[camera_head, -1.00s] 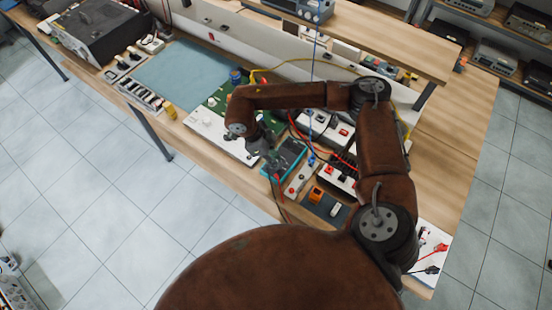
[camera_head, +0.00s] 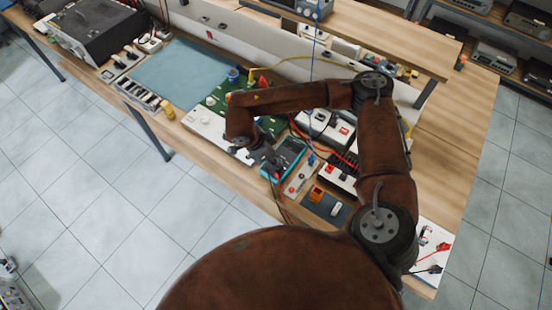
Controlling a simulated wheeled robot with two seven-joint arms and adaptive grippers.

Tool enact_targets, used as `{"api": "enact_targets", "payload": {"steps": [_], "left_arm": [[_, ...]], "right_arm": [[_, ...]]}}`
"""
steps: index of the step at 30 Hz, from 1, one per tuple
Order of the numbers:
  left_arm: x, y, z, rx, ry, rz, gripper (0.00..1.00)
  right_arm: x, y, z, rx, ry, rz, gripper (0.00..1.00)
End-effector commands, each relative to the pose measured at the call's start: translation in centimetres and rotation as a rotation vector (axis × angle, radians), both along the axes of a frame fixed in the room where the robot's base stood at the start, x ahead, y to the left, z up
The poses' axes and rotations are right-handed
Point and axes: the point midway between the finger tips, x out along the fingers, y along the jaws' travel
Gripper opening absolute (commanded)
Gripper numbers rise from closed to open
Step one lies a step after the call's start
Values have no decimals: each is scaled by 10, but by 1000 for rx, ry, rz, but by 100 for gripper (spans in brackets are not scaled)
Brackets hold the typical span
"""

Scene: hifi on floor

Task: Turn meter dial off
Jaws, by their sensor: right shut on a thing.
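The meter (camera_head: 291,153) is a teal-edged device with a dark face, lying on the wooden bench (camera_head: 447,180). My right arm reaches over the bench from the right and bends down to the meter. My right gripper (camera_head: 271,165) is at the meter's left part, pointing down, and looks shut on the dial there. The dial itself is hidden by the gripper, so its setting cannot be read. My left gripper is not in view.
A green circuit board (camera_head: 218,99) and a white panel lie left of the meter. Red and black leads run near it. Boxes with switches and an orange block (camera_head: 316,194) stand to the right. A blue-grey mat (camera_head: 188,72) lies clear further left.

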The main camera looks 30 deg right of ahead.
Motion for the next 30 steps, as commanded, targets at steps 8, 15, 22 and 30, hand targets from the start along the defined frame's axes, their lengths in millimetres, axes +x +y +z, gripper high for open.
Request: {"api": "enact_targets", "payload": {"steps": [8, 15, 22, 30], "left_arm": [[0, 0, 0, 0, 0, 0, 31], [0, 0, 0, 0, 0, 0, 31], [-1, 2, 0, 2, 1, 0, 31], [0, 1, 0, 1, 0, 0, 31]], "right_arm": [[-1, 1, -1, 3, 3, 2, 24], [-1, 0, 0, 0, 2, 0, 36], [0, 0, 1, 0, 1, 0, 36], [4, 14, 33, 2, -2, 3, 36]]}}
